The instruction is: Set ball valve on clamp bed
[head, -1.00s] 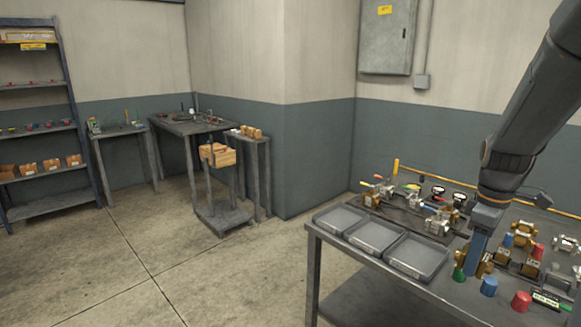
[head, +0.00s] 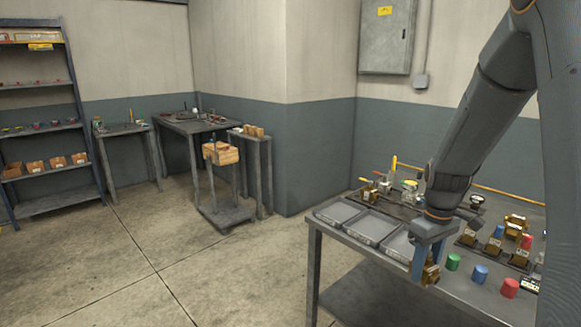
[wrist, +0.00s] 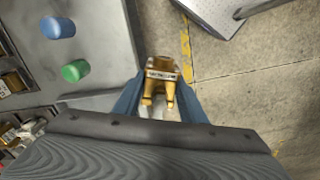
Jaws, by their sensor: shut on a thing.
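A brass ball valve (head: 431,274) with a pale label band is between the blue fingers of my gripper (head: 420,262). In the wrist view the valve (wrist: 161,80) sits between both fingertips of my gripper (wrist: 159,95), which is shut on it. The valve is held up at the front edge of the workbench, with floor visible beyond it in the wrist view. A dark plate with fixtures and fittings (head: 401,203) lies at the back of the bench, partly hidden by my arm. I cannot tell which part is the clamp bed.
Grey trays (head: 372,226) line the bench's left side. Green (head: 453,261), blue (head: 480,274) and red (head: 510,287) caps stand near its front edge. Several brass fittings (head: 515,222) sit on dark plates at the right. A wooden box (head: 221,153) is on a distant cart.

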